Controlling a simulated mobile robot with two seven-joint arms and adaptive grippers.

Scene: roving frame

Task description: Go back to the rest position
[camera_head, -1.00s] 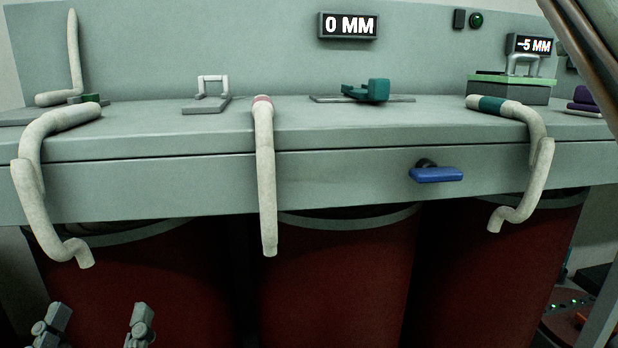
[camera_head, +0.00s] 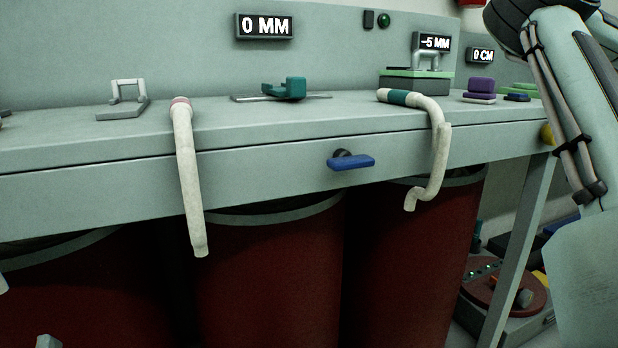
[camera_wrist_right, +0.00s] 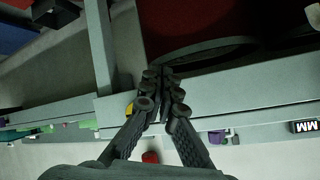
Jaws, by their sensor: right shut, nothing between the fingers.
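My right gripper (camera_wrist_right: 163,78) shows in the right wrist view. Its dark fingers meet at the tips and hold nothing. It is in front of the grey bench, whose edge runs across that view. In the head view my right arm (camera_head: 570,100) is raised along the right edge, and its gripper is out of frame there. A small grey tip at the bottom left of the head view appears to be part of my left gripper (camera_head: 48,341). Most of it is cut off, so its opening cannot be judged.
The grey bench (camera_head: 260,170) carries a metal handle (camera_head: 128,97), a teal slider (camera_head: 290,88) and a purple block (camera_head: 480,86). Two pale bent tubes (camera_head: 188,180) (camera_head: 437,150) hang over its front edge. A blue handle (camera_head: 350,162) sticks out. Red drums (camera_head: 270,280) stand below.

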